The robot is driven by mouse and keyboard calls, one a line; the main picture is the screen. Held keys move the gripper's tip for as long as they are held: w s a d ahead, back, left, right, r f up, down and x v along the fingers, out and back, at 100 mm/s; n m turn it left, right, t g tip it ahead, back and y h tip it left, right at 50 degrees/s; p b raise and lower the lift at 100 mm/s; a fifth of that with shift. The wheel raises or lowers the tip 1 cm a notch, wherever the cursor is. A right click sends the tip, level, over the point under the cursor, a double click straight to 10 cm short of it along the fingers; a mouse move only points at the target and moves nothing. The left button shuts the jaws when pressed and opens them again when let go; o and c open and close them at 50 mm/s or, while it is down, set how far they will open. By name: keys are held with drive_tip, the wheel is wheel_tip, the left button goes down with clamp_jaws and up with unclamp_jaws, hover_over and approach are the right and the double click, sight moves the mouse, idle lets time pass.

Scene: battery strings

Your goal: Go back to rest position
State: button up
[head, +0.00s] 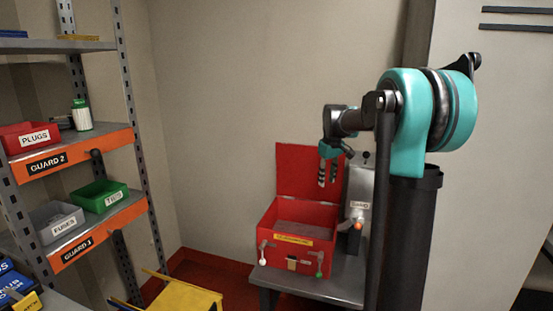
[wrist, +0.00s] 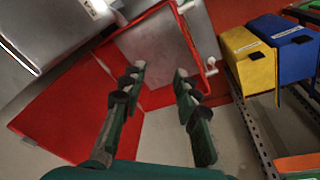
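My gripper (head: 328,166) is raised above the open red box (head: 302,245), in front of its upright lid (head: 308,172). In the wrist view its two dark fingers (wrist: 159,73) are spread apart with nothing between them. The box's grey inside (wrist: 165,48) shows beyond the fingertips, and its red lid (wrist: 62,112) lies to the left. The gripper looks clear of the box.
The box stands on a grey table (head: 345,277), beside a grey metal unit (head: 358,195) with an orange-tipped part. A shelf rack (head: 95,143) with bins stands at left.

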drive_tip(key=s+f+m, duration=0.2)
drive_tip(key=s+f, duration=0.4)
drive_tip(key=s, duration=0.5)
drive_tip(key=s+f+m+t, duration=0.1)
drive_tip(key=s+f+m, duration=0.1)
drive_tip(key=s+f, duration=0.5)
drive_tip(key=s+f+m+t, duration=0.1)
drive_tip(key=s+f, duration=0.6)
drive_tip(key=s, duration=0.9)
drive_tip(key=shift+d+f+m, duration=0.15)
drive_tip(key=shift+f+m, duration=0.1)
drive_tip(key=shift+m, duration=0.25)
